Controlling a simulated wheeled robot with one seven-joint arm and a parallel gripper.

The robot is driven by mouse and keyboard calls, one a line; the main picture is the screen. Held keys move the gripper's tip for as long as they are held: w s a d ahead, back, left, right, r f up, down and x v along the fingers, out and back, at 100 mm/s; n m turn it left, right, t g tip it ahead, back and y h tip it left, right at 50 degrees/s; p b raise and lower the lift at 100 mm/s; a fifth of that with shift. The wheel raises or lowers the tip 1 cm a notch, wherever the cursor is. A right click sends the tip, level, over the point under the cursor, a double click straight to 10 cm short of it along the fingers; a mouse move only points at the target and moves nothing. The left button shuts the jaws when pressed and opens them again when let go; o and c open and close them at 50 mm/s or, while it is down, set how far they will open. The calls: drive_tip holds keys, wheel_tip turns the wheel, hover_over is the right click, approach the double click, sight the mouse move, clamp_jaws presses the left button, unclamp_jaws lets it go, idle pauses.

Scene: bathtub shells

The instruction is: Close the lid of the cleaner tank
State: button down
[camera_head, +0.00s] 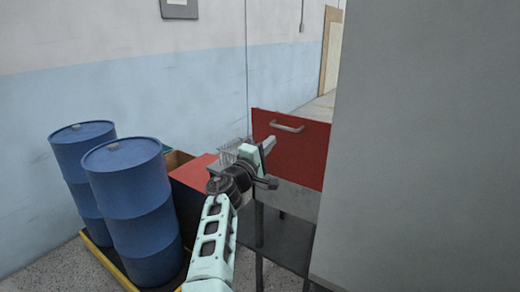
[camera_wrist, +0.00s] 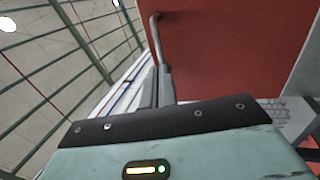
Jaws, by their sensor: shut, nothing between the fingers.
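The red lid (camera_head: 292,150) of the cleaner tank stands raised, nearly upright, above the grey metal tank body (camera_head: 295,200). A pale bar handle (camera_head: 287,127) is on its face towards me. My gripper (camera_head: 270,143) is shut and empty, in front of the lid's left part, just below and left of the handle. In the wrist view, the red lid (camera_wrist: 235,45) fills the upper right. The shut fingers (camera_wrist: 162,75) appear close to the lower end of the handle (camera_wrist: 155,38); I cannot tell whether they touch. My arm hides part of the tank.
Two blue drums (camera_head: 130,190) stand on a yellow-edged pallet at the left. A red box (camera_head: 193,175) and a wire basket (camera_head: 232,152) are beside my arm. A large grey panel (camera_head: 425,140) blocks the right side. Dark metal legs and a shelf (camera_head: 275,240) are under the tank.

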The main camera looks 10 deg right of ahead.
drive_tip(key=shift+p+x, duration=0.9)
drive_tip(key=shift+x, duration=1.75)
